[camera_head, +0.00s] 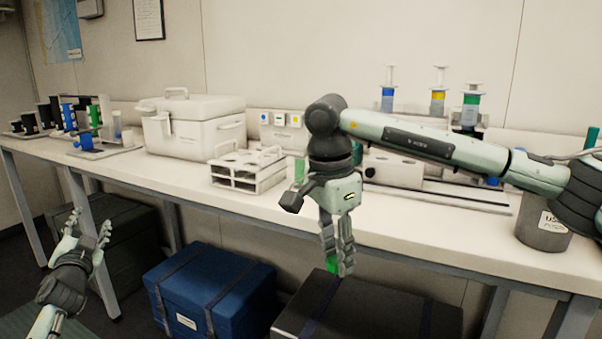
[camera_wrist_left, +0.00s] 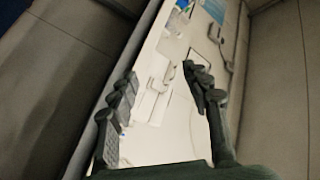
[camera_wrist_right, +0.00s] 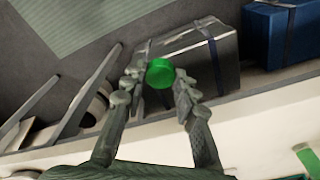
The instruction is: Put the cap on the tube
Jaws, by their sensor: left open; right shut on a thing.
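My right gripper (camera_head: 337,258) is shut on a green cap (camera_head: 332,267) and holds it in front of the table's front edge. The round green cap (camera_wrist_right: 160,73) shows between the fingertips in the right wrist view. A green piece that may be the tube (camera_head: 299,170) stands on the table beside the white rack, partly hidden by my right arm. A green strip also shows at the right edge of the right wrist view (camera_wrist_right: 308,161). My left gripper (camera_head: 88,232) is open and empty, low at the left, in front of the table. It also shows open in the left wrist view (camera_wrist_left: 160,88).
A white rack (camera_head: 238,184) and a white cooler box (camera_head: 195,137) stand on the long table (camera_head: 160,181). Syringe-like holders stand at the back right, a grey canister (camera_head: 542,233) at the right. A blue chest (camera_head: 208,289) and a black chest (camera_head: 380,310) sit below.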

